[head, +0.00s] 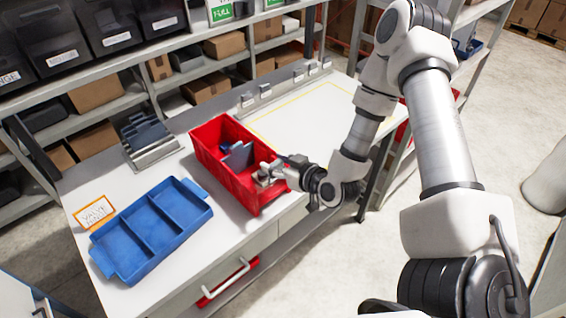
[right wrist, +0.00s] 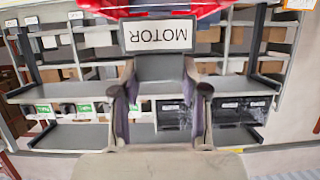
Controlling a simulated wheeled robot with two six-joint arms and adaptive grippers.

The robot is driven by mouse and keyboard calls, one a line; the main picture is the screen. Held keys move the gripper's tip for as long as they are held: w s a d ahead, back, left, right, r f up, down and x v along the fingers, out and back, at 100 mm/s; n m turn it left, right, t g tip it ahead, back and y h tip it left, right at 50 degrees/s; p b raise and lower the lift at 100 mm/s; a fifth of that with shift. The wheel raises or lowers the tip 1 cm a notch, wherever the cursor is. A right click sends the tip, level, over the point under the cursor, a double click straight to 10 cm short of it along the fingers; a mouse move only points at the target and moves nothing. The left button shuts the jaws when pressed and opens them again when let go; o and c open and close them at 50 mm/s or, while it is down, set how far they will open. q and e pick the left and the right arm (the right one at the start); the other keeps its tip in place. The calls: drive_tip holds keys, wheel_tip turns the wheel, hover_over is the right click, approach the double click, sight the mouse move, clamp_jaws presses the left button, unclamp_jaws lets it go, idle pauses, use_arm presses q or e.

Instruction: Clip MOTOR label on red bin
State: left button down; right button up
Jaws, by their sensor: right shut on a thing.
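The red bin (head: 216,172) stands on the white workbench, and a blue-grey divider (head: 238,156) shows inside it. My right gripper (head: 265,177) is at the bin's right-hand side, near its front corner. In the right wrist view my right gripper (right wrist: 162,85) is shut on the grey holder of the MOTOR label (right wrist: 158,35). The label is white with a dark frame and reads upside down there. The bin's red edge (right wrist: 155,8) is just beyond the label. I cannot tell whether the label is clipped to it. My left gripper is out of view.
A blue divided tray (head: 152,228) lies at the front left, with an orange-edged card (head: 94,212) beside it. A grey rack with blue dividers (head: 148,138) stands behind. Small grey holders (head: 280,87) line the back edge. The yellow-outlined bench area (head: 305,120) is mostly clear.

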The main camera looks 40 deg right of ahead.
drive_tip(key=shift+w+a+b, duration=0.2)
drive_tip(key=shift+w+b, duration=0.25)
drive_tip(key=shift+w, duration=1)
drive_tip(key=shift+f+b, duration=1.75)
drive_tip(key=shift+f, duration=0.35)
drive_tip(key=shift+s, duration=0.1)
drive_tip(key=o, duration=1)
drive_tip(key=shift+o, duration=0.2)
drive_tip(key=v, duration=0.7)
drive_tip(key=shift+s+r, duration=0.15)
drive_tip(key=shift+s, duration=0.05)
drive_tip(key=shift+d, duration=0.1)
